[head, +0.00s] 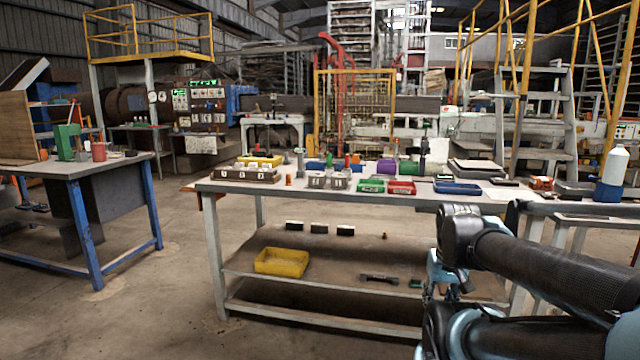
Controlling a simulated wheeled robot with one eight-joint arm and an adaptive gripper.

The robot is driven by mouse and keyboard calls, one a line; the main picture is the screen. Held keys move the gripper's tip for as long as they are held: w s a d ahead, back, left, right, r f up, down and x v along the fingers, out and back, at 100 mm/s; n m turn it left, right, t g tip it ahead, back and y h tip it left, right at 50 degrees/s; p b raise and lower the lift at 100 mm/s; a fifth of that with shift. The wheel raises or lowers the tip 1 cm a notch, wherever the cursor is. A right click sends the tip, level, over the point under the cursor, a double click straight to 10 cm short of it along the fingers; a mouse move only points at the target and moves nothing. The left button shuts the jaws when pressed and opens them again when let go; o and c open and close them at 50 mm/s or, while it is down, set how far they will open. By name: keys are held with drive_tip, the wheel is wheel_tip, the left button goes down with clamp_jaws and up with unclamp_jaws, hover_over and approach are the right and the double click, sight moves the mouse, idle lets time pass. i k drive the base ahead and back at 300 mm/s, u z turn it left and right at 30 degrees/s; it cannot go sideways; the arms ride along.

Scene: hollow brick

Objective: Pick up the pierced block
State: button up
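I cannot tell for sure which object is the pierced block. Small grey blocks with dark and light marks on their faces, one at the left (317,181) and one at the right (339,182), sit near the front edge of the middle workbench (215,187). A reddish-brown block (541,183) lies at the bench's right end; holes in it are too small to make out. My arm reaches in from the right, in front of the bench's right part.
Green (371,186), red (402,188) and blue (458,188) trays line the bench front. A white bottle (612,174) stands at the far right. A yellow bin (281,262) sits on the lower shelf. Floor between the middle bench and left table (75,170) is clear.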

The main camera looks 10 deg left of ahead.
sight(315, 179)
drive_tip(key=i, duration=0.85)
